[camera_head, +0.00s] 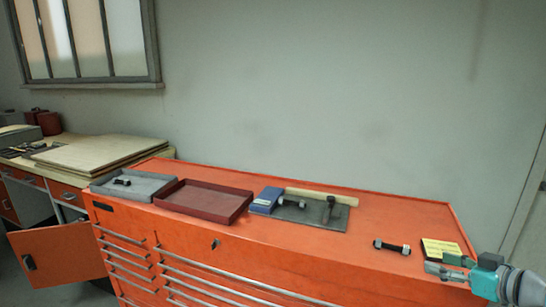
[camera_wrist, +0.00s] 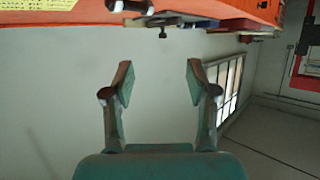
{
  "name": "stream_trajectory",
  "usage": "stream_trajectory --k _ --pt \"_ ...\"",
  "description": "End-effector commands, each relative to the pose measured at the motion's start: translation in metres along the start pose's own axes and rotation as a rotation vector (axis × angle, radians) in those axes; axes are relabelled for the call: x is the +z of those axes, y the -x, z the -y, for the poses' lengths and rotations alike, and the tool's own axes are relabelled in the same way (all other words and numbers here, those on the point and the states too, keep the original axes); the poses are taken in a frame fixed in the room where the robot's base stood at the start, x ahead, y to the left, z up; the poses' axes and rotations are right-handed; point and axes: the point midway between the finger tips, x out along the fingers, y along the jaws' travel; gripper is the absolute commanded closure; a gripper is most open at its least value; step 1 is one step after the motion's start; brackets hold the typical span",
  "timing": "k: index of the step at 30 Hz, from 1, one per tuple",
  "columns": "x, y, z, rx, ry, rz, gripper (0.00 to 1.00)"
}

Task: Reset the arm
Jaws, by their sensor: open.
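My gripper (camera_head: 446,266) is at the right end of the orange tool cabinet (camera_head: 330,262) in the head view, at the lower right edge of the picture. It points left, beside a yellow label card (camera_head: 440,247). In the wrist view my gripper (camera_wrist: 158,82) shows two fingers spread wide, with nothing between them. Behind the fingers is a plain wall (camera_wrist: 155,115). The wrist picture looks upside down, with the orange cabinet top (camera_wrist: 75,12) along its upper edge. Most of my arm is outside the head view.
A black and silver bolt-like part (camera_head: 392,247) lies left of the card. Further left are a hammer (camera_head: 328,208) on a grey mat (camera_head: 315,218), a blue box (camera_head: 265,201), an empty red tray (camera_head: 200,204) and a grey tray (camera_head: 152,184) holding a dark part (camera_head: 122,182).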

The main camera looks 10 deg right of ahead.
Motion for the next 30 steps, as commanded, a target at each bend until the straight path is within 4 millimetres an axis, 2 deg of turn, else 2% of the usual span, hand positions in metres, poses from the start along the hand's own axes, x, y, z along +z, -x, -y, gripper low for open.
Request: stream_trajectory --k 11,17,20,24,30 --pt "0.03 -0.024 0.019 0.021 -0.073 -0.018 0.43" --pt "0.056 -0.04 0.037 0.046 -0.132 -0.031 0.43" --pt "0.077 -0.049 0.051 0.064 -0.172 -0.036 0.43" --pt "0.114 -0.061 0.078 0.103 -0.237 -0.043 0.43" --pt "0.168 -0.067 0.119 0.167 -0.307 -0.048 0.43"
